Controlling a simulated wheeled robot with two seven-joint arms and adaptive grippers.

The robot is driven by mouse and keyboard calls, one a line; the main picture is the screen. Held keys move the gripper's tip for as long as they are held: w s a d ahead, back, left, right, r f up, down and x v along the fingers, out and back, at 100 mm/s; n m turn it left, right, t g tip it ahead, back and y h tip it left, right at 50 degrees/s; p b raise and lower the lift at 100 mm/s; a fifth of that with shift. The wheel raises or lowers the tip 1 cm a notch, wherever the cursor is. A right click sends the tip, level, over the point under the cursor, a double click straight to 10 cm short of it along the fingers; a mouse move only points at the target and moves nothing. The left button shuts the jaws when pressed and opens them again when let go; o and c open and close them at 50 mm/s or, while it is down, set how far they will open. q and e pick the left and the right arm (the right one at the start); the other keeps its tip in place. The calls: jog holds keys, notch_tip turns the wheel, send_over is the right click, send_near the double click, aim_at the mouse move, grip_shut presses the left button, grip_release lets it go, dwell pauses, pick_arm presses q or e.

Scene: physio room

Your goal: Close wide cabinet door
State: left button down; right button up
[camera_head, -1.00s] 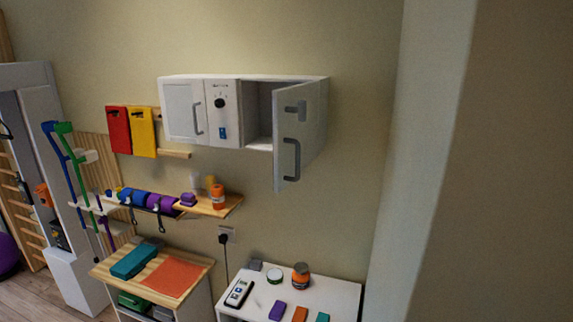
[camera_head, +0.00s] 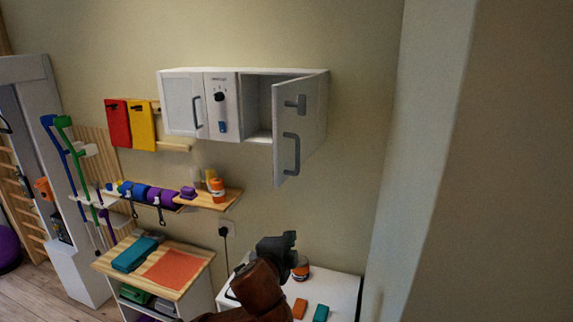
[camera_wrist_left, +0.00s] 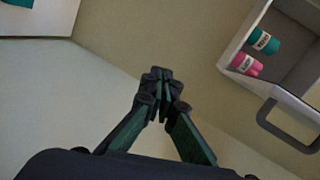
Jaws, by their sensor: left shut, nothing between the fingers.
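The white wall cabinet (camera_head: 183,102) hangs on the back wall. Its wide door (camera_head: 309,118) on the right stands open, swung out toward me, with a dark grey handle (camera_head: 290,153). The compartment behind it (camera_head: 257,103) is partly visible. My left gripper (camera_head: 290,241) is shut and empty, below the door and apart from it, over the white table. In the left wrist view the shut fingers (camera_wrist_left: 162,80) show in the middle. A grey handle (camera_wrist_left: 288,125) and an open compartment with teal and pink rolls (camera_wrist_left: 246,64) show at the right. My right gripper is not in view.
A white table (camera_head: 341,291) with small blocks and a jar stands below the cabinet. A wooden shelf (camera_head: 228,199) with bottles is lower left of the cabinet. A wall corner (camera_head: 425,150) rises to the right. The space before the door is clear.

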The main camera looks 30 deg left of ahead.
pick_arm(q)
jog(key=s+r+m+t+y, duration=0.1)
jog(key=s+r+t+y, duration=0.2)
jog(key=r, duration=1.6)
jog(key=p, duration=0.2)
send_near(286, 164)
jog(key=w+r, duration=0.2)
jog(key=w, duration=0.3)
jog(key=shift+w+a+h, duration=0.4)
jog(key=shift+w+a, duration=0.05)
jog(key=shift+a, duration=0.2)
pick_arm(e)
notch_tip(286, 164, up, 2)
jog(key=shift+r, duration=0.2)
pick_arm(q)
jog(key=shift+a, duration=0.1)
